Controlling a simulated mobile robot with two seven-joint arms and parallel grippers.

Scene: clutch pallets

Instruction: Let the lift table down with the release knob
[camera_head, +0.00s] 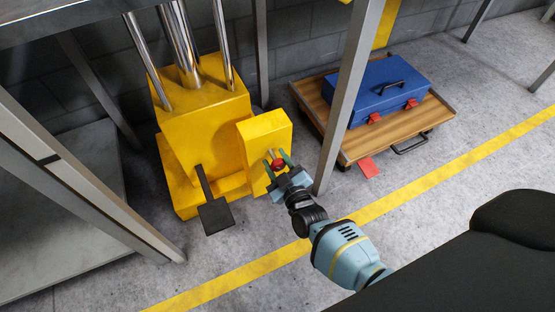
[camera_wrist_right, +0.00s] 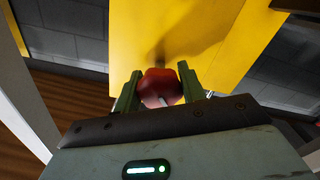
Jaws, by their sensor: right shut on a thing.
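The red release knob (camera_head: 277,164) sits on the front of a yellow box (camera_head: 266,137) beside the lift table's yellow base (camera_head: 200,120). My right gripper (camera_head: 278,162) is shut on the knob. In the right wrist view the red knob (camera_wrist_right: 160,86) lies between the two green fingers of my right gripper (camera_wrist_right: 161,90), with the yellow panel (camera_wrist_right: 180,30) behind it. Chrome columns (camera_head: 181,45) rise from the base to the dark table top (camera_head: 60,20) at upper left. A black foot pedal (camera_head: 215,215) sticks out in front of the base. My left gripper is out of view.
A grey metal post (camera_head: 346,100) stands just right of my right gripper. Behind it, a wooden platform (camera_head: 360,147) carries a blue toolbox (camera_head: 377,88). A yellow floor line (camera_head: 400,202) crosses the open concrete floor. A frame leg (camera_head: 85,185) stands at left.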

